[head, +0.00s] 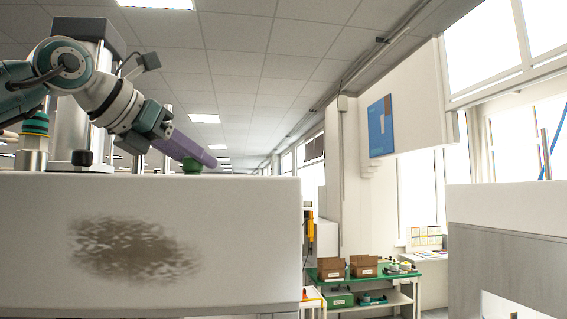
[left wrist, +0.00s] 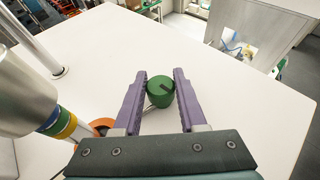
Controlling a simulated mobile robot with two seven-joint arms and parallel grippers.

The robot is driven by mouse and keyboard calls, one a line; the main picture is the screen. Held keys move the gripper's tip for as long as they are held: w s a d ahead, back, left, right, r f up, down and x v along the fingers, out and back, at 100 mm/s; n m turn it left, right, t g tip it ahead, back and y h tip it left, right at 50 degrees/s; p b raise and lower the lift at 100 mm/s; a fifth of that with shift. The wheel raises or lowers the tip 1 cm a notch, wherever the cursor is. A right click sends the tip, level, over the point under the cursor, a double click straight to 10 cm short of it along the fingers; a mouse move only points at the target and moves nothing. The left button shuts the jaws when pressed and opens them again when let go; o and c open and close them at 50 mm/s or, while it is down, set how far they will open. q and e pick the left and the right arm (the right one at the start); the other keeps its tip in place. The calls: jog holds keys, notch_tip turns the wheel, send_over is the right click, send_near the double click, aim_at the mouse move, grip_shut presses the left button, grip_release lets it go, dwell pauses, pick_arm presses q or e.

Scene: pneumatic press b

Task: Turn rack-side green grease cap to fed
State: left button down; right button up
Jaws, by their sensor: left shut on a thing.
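The green grease cap (left wrist: 160,93) stands on the white top of the press. It has a dark pointer-like mark on its top, toward the upper right in the left wrist view. In the head view the cap (head: 192,166) shows at the top's edge, partly covered by the gripper. My left gripper (head: 208,161) reaches down to it from the left. In the left wrist view its purple fingers (left wrist: 160,76) stand on either side of the cap and are shut on it. My right gripper is in neither view.
The white press top (left wrist: 240,110) is mostly clear around the cap. A metal cylinder (left wrist: 22,88) with coloured bands, an orange ring (left wrist: 103,124) and an upright rod (left wrist: 38,45) stand at the left. A green table (head: 345,278) with boxes is far behind.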

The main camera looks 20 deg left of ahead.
pick_arm(q)
jog(key=shift+m+h, duration=1)
jog(key=shift+h, duration=0.1)
jog(key=shift+c, duration=2.3)
grip_release()
jog(key=b+v, duration=0.3)
jog(key=shift+s+a, duration=0.2)
jog(key=shift+s, duration=0.15)
jog(key=b+v, duration=0.1)
jog(key=v, duration=0.1)
jog(key=b+v, duration=0.2)
jog(key=v, duration=0.1)
jog(key=shift+s+r, duration=0.2)
jog(key=shift+r, duration=0.15)
jog(key=shift+s+a+r, duration=0.1)
jog(key=shift+s+r, duration=0.1)
